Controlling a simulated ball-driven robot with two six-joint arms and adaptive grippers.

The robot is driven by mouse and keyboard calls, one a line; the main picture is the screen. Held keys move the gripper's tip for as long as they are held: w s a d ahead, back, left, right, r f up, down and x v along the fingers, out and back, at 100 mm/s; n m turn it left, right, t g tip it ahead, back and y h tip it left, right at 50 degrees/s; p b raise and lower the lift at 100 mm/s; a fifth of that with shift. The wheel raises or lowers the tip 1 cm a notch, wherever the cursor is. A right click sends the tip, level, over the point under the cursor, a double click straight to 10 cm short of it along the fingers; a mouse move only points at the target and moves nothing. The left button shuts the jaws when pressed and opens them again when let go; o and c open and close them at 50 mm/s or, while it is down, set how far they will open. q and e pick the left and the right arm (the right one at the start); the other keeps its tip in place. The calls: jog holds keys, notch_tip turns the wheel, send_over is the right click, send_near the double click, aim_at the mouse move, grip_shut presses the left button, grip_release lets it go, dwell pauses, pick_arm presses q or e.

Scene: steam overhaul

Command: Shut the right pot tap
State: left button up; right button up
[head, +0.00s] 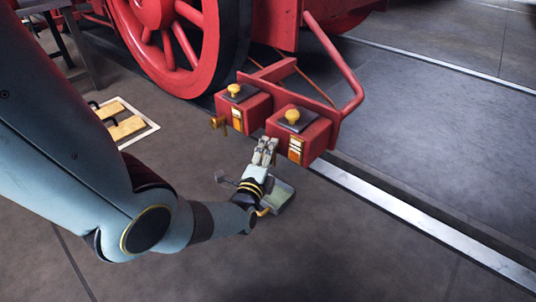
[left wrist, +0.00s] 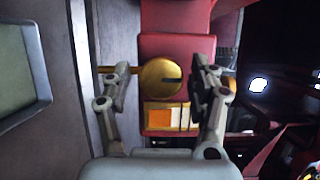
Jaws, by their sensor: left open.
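The right pot is a red box (head: 315,139) with a dark lid and a yellow knob on top, in the head view. Its tap is hidden there behind my left gripper (head: 267,145), at the pot's left side. In the left wrist view a round brass tap (left wrist: 155,77) with a dark slot lies between the fingers of my left gripper (left wrist: 165,72). The fingers are open, one on each side of it. A brass bar sticks out left of the tap, behind the left finger; I cannot tell whether they touch. My right gripper is not in view.
The left pot (head: 256,113) stands close by, with its own brass tap (head: 219,122) on its left side. A red bent rail (head: 345,62) rises behind the pots. A steel rail (head: 400,208) runs along the floor. A greenish panel (head: 281,195) lies beside my left wrist.

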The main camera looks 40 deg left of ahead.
pick_arm(q)
jog(key=v, duration=1.2)
